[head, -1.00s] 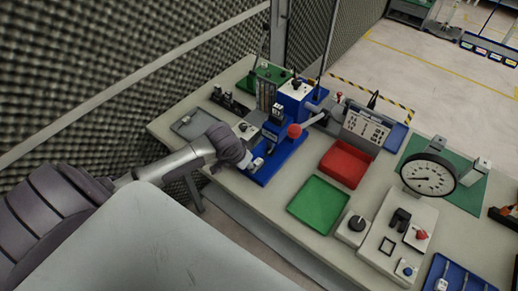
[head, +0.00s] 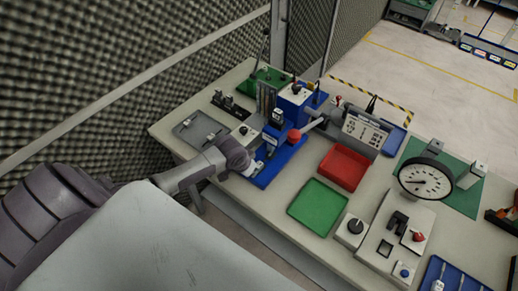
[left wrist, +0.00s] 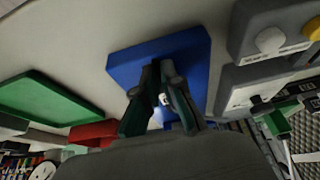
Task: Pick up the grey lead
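I cannot make out a grey lead for certain in either view. My left gripper (head: 257,166) is low over the near-left end of the blue base plate (head: 266,177), beside the blue fixture with a red knob (head: 294,135). In the left wrist view, the dark fingers of my left gripper (left wrist: 158,68) reach over the blue plate (left wrist: 190,58). Their tips look close together, and a small white thing (left wrist: 164,100) shows between the fingers. Whether they grip anything is unclear. My right gripper is not in view.
A grey tray (head: 184,128) lies left of the blue plate. A green tray (head: 318,207) and a red tray (head: 343,168) lie to the right. A round dial (head: 425,180) stands farther right. Bare table shows between the blue plate and green tray.

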